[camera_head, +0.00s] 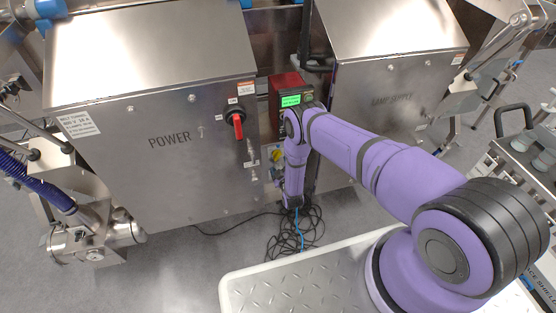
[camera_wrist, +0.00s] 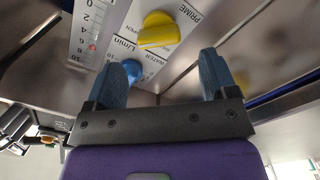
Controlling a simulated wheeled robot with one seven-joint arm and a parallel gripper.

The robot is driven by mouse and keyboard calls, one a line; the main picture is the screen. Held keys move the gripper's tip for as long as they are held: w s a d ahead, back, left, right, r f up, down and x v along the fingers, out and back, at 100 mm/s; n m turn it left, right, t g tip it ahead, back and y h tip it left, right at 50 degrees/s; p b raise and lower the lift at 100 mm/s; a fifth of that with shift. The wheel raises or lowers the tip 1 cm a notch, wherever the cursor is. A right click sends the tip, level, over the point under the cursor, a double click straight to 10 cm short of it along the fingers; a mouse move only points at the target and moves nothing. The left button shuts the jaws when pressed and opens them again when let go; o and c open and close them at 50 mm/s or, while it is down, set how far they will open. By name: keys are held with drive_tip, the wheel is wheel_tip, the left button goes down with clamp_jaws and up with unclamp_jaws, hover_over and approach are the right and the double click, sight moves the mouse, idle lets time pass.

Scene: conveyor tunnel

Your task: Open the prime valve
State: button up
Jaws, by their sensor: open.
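The prime valve's yellow knob (camera_wrist: 158,30) is on a white panel beside the word PRIME in the wrist view. In the head view a small yellow spot (camera_head: 276,155) shows on the same narrow panel, partly covered by my arm. My gripper (camera_wrist: 160,62) is open, with its two blue-grey fingers spread apart and nothing between them. The yellow knob lies ahead of the gap between the fingertips, apart from both as far as I can see. A blue knob (camera_wrist: 132,70), by the word WATER, is close to the left finger. The gripper's fingers are not clear in the head view.
A scale (camera_wrist: 88,30) with numbers is left of the knobs. Large metal cabinets, POWER (camera_head: 165,175) and LAMP SUPPLY (camera_head: 395,120), flank the narrow panel. A red switch handle (camera_head: 238,125) is on the POWER cabinet. Coiled black cables (camera_head: 300,235) lie on the floor below.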

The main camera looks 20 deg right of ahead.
drive_tip(key=shift+s, duration=2.6)
